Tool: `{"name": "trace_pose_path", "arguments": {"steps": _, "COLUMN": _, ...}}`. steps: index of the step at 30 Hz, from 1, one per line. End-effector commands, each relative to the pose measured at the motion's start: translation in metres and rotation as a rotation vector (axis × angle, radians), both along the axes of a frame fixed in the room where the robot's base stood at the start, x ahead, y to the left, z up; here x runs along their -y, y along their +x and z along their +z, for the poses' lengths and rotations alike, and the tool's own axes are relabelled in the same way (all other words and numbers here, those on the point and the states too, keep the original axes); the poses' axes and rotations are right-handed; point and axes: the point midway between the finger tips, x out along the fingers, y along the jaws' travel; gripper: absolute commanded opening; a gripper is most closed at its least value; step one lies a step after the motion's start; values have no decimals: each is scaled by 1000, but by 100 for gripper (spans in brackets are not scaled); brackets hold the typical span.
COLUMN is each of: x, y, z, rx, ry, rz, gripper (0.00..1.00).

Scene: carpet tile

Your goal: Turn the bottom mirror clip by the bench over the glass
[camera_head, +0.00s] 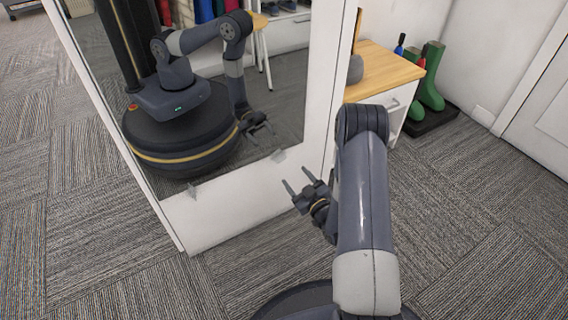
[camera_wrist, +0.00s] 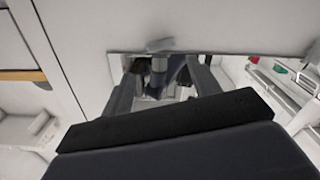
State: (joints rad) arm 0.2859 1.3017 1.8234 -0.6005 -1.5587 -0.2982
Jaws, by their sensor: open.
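The mirror (camera_head: 275,85) is set in a white panel, with its bottom edge just above my gripper in the head view. The small grey bottom clip nearer the bench (camera_head: 278,156) sits at that edge; it also shows as a grey tab (camera_wrist: 160,44) in the wrist view. How far it overlaps the glass is hard to tell. My gripper (camera_head: 298,180) is open and empty, below and slightly right of the clip, apart from it. In the wrist view its two fingers (camera_wrist: 165,75) stand either side of the clip's line.
Another bottom clip (camera_head: 193,190) is farther left. The wood-topped bench (camera_head: 385,70) stands right of the mirror panel, with green boots (camera_head: 432,80) on a dark tray beyond it. My reflection fills much of the glass. Carpet in front and to the right is clear.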

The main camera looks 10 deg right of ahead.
Motion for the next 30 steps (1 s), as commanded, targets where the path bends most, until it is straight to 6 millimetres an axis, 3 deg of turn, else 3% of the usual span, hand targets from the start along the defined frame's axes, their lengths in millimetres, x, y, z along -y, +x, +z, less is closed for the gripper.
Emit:
{"name": "trace_pose_path", "arguments": {"steps": 6, "x": -14, "y": 42, "z": -2, "rx": 3, "ry": -2, "rz": 3, "gripper": 58}}
{"name": "trace_pose_path", "arguments": {"steps": 12, "x": -23, "y": 68, "z": -1, "rx": 2, "ry": -1, "rz": 2, "gripper": 58}}
{"name": "trace_pose_path", "arguments": {"steps": 25, "x": -25, "y": 78, "z": 0, "rx": -2, "ry": 0, "rz": -1, "gripper": 58}}
{"name": "trace_pose_path", "arguments": {"steps": 30, "x": -25, "y": 77, "z": 0, "rx": -2, "ry": -1, "rz": -1, "gripper": 44}}
